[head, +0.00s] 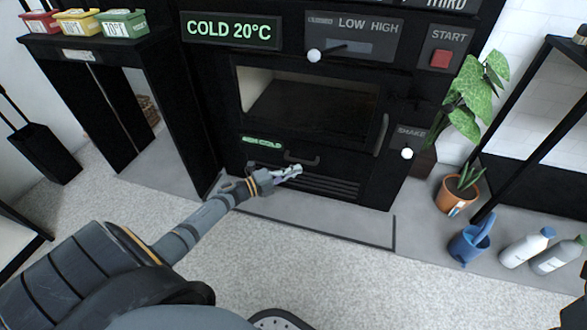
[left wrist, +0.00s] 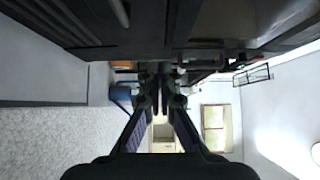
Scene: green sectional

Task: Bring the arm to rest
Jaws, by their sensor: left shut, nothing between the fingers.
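My left arm reaches in from the lower left of the head view. Its left gripper (head: 291,172) is shut and empty, in front of the lower part of a black stove (head: 225,110), near a small drawer handle (head: 302,160). In the left wrist view the left gripper (left wrist: 160,85) shows with its fingers together and nothing between them. I cannot tell whether the fingertips touch the stove front. My right gripper is not in view; only a dark edge shows at the far right of the head view.
The stove carries a "COLD 20°C" display (head: 233,30) and a red start button (head: 440,58). A black stand with coloured boxes (head: 124,24) is at the left. Carpet in front is clear.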

